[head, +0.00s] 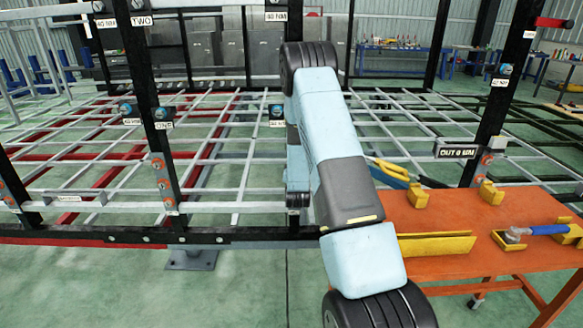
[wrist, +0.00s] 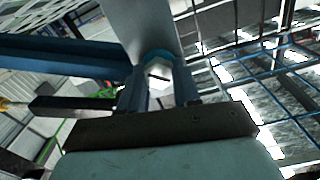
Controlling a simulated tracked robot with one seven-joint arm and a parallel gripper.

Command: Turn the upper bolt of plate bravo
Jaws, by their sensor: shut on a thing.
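In the wrist view my gripper (wrist: 160,88) has one dark blue finger on each side of a pale hexagonal bolt head (wrist: 158,71) with a teal collar. It is shut on this bolt. A flat grey plate (wrist: 150,25) lies behind the bolt; no name shows on it. In the head view my light blue arm covers the gripper and whatever it holds. A blue bolt (head: 277,110) above a "40 NM" label shows just left of my arm. No plate marked bravo is readable, so I cannot tell which plate the held bolt belongs to.
Black uprights of the chassis frame (head: 493,100) stand left and right of my arm. An orange table (head: 470,217) at the right bears yellow holders and a blue-handled tool (head: 545,230). Green floor is free at front left.

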